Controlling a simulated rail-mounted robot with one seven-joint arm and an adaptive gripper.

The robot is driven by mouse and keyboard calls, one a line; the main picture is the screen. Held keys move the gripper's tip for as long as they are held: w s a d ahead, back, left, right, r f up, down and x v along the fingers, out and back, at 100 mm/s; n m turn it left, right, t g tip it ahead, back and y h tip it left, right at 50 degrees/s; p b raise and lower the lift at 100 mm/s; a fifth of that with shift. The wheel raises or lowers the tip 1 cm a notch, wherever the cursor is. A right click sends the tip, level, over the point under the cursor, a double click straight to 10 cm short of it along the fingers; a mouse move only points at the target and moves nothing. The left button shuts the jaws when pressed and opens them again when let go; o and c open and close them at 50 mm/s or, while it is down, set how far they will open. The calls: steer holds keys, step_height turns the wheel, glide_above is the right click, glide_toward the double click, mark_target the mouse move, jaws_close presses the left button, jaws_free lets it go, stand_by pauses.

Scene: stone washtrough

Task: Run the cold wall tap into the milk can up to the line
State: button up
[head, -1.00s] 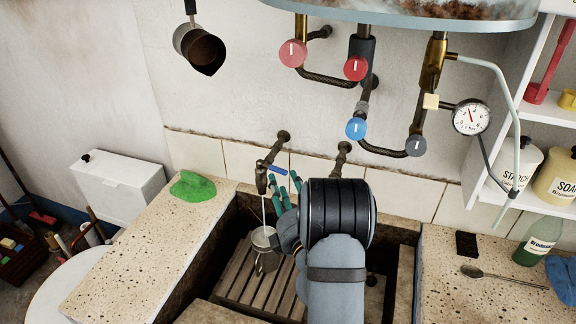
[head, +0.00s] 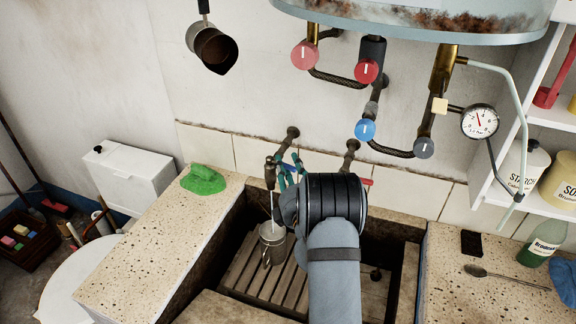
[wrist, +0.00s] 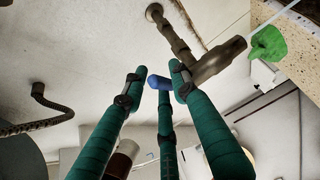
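The cold tap (head: 270,172) with its blue lever (head: 286,166) sticks out from the wall above the trough. A thin pale stream runs from its spout into the metal milk can (head: 272,243), which stands upright on the wooden slats. The can's line and water level cannot be made out. My gripper (head: 289,172) has teal fingers at the blue lever. In the wrist view, the lever's blue end (wrist: 158,82) lies between the fingertips of my gripper (wrist: 160,77), with gaps beside it; the tap body (wrist: 217,60) is to the right.
A second tap with a red lever (head: 367,182) is right of my wrist. The stone trough's left ledge (head: 150,245) holds a green cloth (head: 203,180). Pipes and a blue knob (head: 365,129) hang above. A spoon (head: 500,275) and green bottle (head: 541,243) are on the right ledge.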

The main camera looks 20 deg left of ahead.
steer(key=c, duration=0.6)
jaws_close()
